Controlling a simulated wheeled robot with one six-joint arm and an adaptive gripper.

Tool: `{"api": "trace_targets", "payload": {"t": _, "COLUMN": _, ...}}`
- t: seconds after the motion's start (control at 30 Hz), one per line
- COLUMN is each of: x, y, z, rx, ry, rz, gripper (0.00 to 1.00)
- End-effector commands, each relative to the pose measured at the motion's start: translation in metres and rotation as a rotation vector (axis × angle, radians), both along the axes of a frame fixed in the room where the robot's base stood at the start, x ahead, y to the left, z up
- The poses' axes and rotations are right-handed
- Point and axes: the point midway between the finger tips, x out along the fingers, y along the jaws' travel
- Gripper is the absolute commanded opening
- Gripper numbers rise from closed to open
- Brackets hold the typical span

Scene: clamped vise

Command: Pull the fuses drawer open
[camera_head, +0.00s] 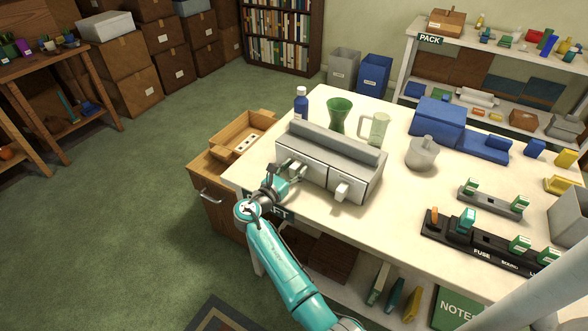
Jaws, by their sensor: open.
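A grey two-drawer unit (335,139) stands on the white table, with both drawer fronts flush. The left drawer front (318,168) is partly hidden by my gripper. The right drawer front (364,186) has a pale block handle (342,191). I cannot read which drawer is the fuses drawer. My gripper (293,171) is open, close in front of the left drawer, at its handle. I cannot tell whether the fingers are around or touching that handle.
A blue bottle (301,105), a green cup (339,115) and a glass mug (375,130) stand behind the unit. A wooden drawer (243,136) stands open at the left. A black fuse rail (484,246) lies at the right. The table front is clear.

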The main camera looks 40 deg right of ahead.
Motion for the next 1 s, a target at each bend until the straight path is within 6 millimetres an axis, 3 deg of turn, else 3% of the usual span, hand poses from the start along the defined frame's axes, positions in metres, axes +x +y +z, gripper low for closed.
{"api": "trace_targets", "payload": {"t": 0.23, "x": 0.000, "y": 0.000, "z": 0.000, "rx": 0.000, "ry": 0.000, "rz": 0.000, "gripper": 0.50}}
{"api": "trace_targets", "payload": {"t": 0.43, "x": 0.000, "y": 0.000, "z": 0.000, "rx": 0.000, "ry": 0.000, "rz": 0.000, "gripper": 0.00}}
{"api": "trace_targets", "payload": {"t": 0.73, "x": -0.002, "y": 0.008, "z": -0.001, "rx": 0.001, "ry": 0.001, "rz": 0.002, "gripper": 0.00}}
{"api": "trace_targets", "payload": {"t": 1.0, "x": -0.018, "y": 0.070, "z": -0.001, "rx": 0.000, "ry": 0.001, "rz": 0.005, "gripper": 0.00}}
